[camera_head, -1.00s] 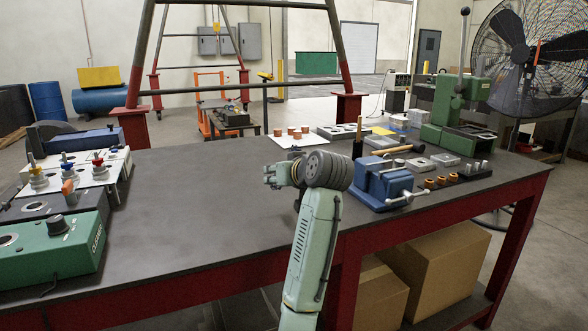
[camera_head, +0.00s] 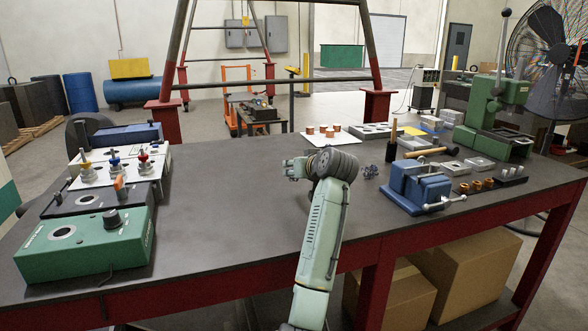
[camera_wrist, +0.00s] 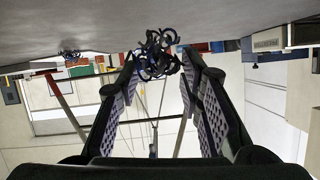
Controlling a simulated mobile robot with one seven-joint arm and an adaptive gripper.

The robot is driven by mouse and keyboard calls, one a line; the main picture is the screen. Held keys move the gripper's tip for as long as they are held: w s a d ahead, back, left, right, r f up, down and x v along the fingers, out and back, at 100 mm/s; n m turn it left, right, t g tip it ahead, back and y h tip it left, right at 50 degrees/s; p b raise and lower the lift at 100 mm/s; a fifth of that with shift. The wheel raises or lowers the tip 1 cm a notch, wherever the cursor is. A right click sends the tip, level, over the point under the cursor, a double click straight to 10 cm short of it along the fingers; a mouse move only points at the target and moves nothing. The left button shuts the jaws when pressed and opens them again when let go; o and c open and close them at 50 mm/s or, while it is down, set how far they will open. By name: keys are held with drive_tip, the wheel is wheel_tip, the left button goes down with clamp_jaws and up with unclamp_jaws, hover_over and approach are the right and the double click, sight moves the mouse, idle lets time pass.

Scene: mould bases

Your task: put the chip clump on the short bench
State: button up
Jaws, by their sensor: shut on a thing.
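In the wrist view, a tangled dark blue-black chip clump (camera_wrist: 158,55) sits between the fingertips of my gripper (camera_wrist: 160,70), which is shut on it. In the head view my gripper (camera_head: 292,168) is over the dark bench top, pointing left and away; the held clump is hard to make out there. A second, similar clump (camera_head: 370,172) lies on the large bench, right of my wrist. A small clump also shows at the left of the wrist view (camera_wrist: 68,54). A low, small dark bench (camera_head: 270,122) with items on it stands beyond the large bench; it may be the short bench.
The large dark bench (camera_head: 215,200) has free room left of my arm. A green box (camera_head: 85,245) and a white plate with knobs (camera_head: 115,170) stand at left. A blue vise (camera_head: 415,185) is at right. A red-footed frame (camera_head: 165,120) stands behind.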

drive_tip(key=w, duration=0.1)
drive_tip(key=w+a, duration=0.1)
drive_tip(key=w, duration=0.1)
drive_tip(key=shift+p, duration=0.35)
drive_tip(key=shift+w+a+f, duration=0.1)
drive_tip(key=shift+w+f, duration=0.15)
drive_tip(key=shift+w, duration=0.25)
drive_tip(key=shift+f+p, duration=0.75)
drive_tip(key=shift+f, duration=0.95)
drive_tip(key=shift+f, duration=0.1)
drive_tip(key=o, duration=1.3)
drive_tip(key=shift+c, duration=0.2)
drive_tip(key=shift+s, duration=0.1)
drive_tip(key=b+v, duration=0.4)
drive_tip(key=v, duration=0.8)
